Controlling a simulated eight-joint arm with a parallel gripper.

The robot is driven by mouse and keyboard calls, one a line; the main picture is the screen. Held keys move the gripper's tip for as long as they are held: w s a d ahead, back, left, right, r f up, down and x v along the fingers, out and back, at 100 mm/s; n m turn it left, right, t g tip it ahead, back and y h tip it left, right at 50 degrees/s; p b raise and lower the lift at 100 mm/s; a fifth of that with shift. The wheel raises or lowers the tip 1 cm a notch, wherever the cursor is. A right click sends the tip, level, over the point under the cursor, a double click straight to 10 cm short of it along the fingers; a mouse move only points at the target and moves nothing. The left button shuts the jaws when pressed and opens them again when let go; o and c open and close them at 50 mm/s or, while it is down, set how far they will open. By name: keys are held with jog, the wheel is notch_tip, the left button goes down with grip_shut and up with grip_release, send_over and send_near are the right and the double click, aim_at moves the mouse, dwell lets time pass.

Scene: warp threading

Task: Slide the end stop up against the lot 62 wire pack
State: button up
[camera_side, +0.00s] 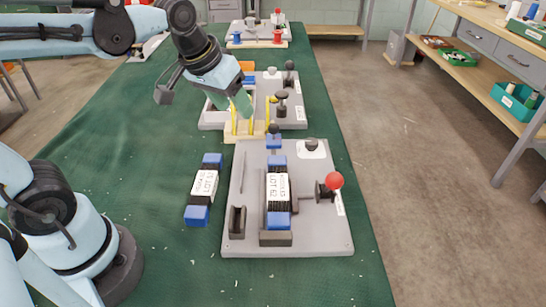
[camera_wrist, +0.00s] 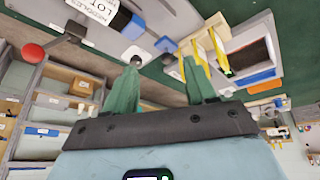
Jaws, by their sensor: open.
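The lot 62 wire pack (camera_side: 278,192), dark with blue ends and a white label, lies in the grey fixture plate (camera_side: 318,235); its last digit is hard to read. It also shows in the wrist view (camera_wrist: 97,9). A small blue block (camera_side: 273,143) with a dark ball knob, which looks like the end stop, sits just behind the pack with a small gap visible. It shows in the wrist view (camera_wrist: 165,44) beyond my fingertips. My gripper (camera_side: 244,112) is open and empty, its green fingers (camera_wrist: 162,66) above and behind the block, near a wooden rack.
The wooden rack (camera_side: 239,138) with yellow posts stands right behind the plate. A second blue-ended pack (camera_side: 204,187) lies left on the green cloth. A red-knobbed lever (camera_side: 334,181) stands on the plate's right. Another grey fixture (camera_side: 292,115) stands farther back.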

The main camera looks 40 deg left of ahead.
jog(key=w+n+g, duration=0.2)
jog(key=w+g, duration=0.1)
jog(key=w, duration=0.4)
jog(key=n+g, duration=0.2)
jog(key=n, duration=0.1)
send_over(274, 124)
jog(key=f, duration=0.2)
notch_tip(274, 124, down, 12)
jog(key=shift+f, duration=0.1)
